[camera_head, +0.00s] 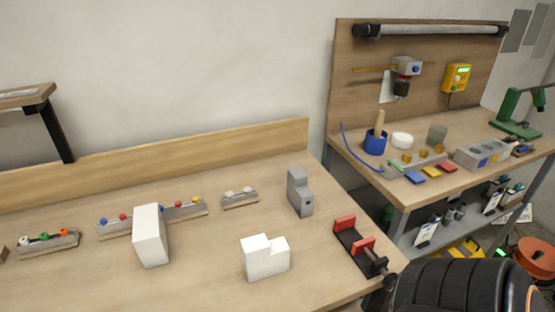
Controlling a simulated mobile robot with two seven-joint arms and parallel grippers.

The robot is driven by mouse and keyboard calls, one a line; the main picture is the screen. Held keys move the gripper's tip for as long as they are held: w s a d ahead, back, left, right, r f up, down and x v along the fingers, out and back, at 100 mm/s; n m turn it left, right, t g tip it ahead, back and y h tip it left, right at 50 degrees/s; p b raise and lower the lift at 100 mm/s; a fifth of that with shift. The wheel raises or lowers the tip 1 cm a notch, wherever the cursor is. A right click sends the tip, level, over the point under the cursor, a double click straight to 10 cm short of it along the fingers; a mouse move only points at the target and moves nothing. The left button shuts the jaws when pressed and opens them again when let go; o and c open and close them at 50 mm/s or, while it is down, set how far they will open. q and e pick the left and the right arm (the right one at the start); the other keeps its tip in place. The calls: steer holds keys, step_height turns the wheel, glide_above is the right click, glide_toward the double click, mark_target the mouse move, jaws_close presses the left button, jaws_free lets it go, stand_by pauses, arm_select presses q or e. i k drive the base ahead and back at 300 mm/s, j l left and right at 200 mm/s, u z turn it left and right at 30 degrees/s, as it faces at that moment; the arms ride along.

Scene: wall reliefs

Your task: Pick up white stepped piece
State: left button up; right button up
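The white stepped piece (264,260) stands on the near part of the wooden workbench (205,275). Its left part is taller and its right part forms a lower step. It is fully visible and nothing touches it. Neither of my grippers shows in the head view.
A white rectangular block (151,237) stands to the left and a grey stepped block (299,193) behind to the right. A red-jawed vise (357,246) sits at the right edge. Small racks (49,241) line the back. A black ribbed object (465,287) is at lower right.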

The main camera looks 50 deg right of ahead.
mark_target(262, 258)
steer(key=z, duration=1.4)
steer(key=l+u, duration=0.1)
steer(key=u, duration=0.6)
steer(key=k+l+u, duration=0.2)
steer(key=l+u, duration=0.2)
steer(key=k+l+u, duration=0.2)
steer(key=u, duration=0.2)
steer(key=l, duration=0.1)
